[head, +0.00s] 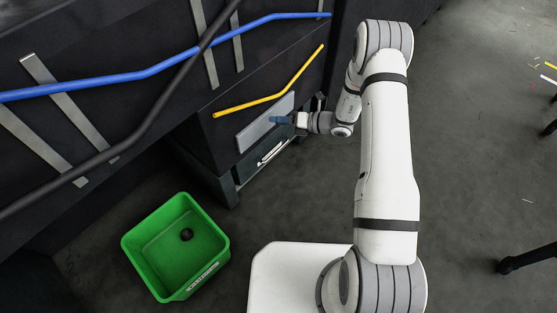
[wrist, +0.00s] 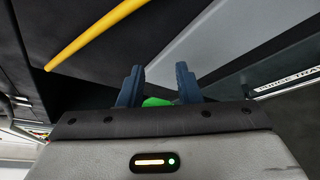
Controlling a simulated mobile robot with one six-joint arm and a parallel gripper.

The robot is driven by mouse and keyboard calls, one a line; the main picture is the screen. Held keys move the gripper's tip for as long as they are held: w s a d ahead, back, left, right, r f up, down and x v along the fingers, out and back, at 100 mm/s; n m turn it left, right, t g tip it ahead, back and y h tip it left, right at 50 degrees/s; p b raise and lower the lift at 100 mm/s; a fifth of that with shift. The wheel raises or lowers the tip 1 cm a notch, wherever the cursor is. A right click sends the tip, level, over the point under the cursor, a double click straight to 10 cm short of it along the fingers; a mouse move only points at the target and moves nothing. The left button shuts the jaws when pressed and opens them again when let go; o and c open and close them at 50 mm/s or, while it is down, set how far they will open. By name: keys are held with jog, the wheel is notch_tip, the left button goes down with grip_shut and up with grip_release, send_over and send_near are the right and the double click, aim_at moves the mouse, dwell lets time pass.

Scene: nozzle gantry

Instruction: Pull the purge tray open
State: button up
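The purge tray (head: 263,166) is a dark drawer front low on the gantry in the head view, below a plain grey panel. A pale bar-like strip (head: 271,152) runs along it. In the wrist view a white label (wrist: 292,82) with partly readable lettering, ending in "TRA", lies at the right. My gripper (head: 275,120) is in front of the grey panel, above the tray front. In the wrist view its two blue fingers (wrist: 158,88) stand apart with no object clearly held. A green patch shows between them, likely the bin behind. The tray looks shut.
A green bin (head: 139,262) with a small black item inside stands on the floor at lower left. Yellow (head: 270,98), blue (head: 140,75) and black pipes cross the gantry face. The grey panel (head: 252,132) is close to my gripper. Floor before the tray looks clear.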

aim_at(275, 152)
jog(key=w+d+f+m+t+h+b, duration=0.1)
jog(key=d+f+m+t+b, duration=0.15)
jog(key=f+m, duration=0.7)
jog(key=d+f+m+t+h+b, duration=0.1)
jog(key=f+m+t+b, duration=0.2)
jog(key=f, duration=1.3)
jog(key=shift+n+t, duration=0.25)
jog(key=shift+t, duration=0.1)
jog(key=b+x, duration=0.1)
jog(key=x, duration=0.1)
jog(key=b+x, duration=0.1)
jog(key=x, duration=0.2)
jog(key=b+x, duration=0.1)
jog(key=x, duration=0.1)
jog(key=shift+w+a+f, duration=0.15)
jog(key=shift+w+f, duration=0.1)
jog(key=shift+f, duration=0.25)
jog(key=shift+c, duration=0.5)
grip_shut()
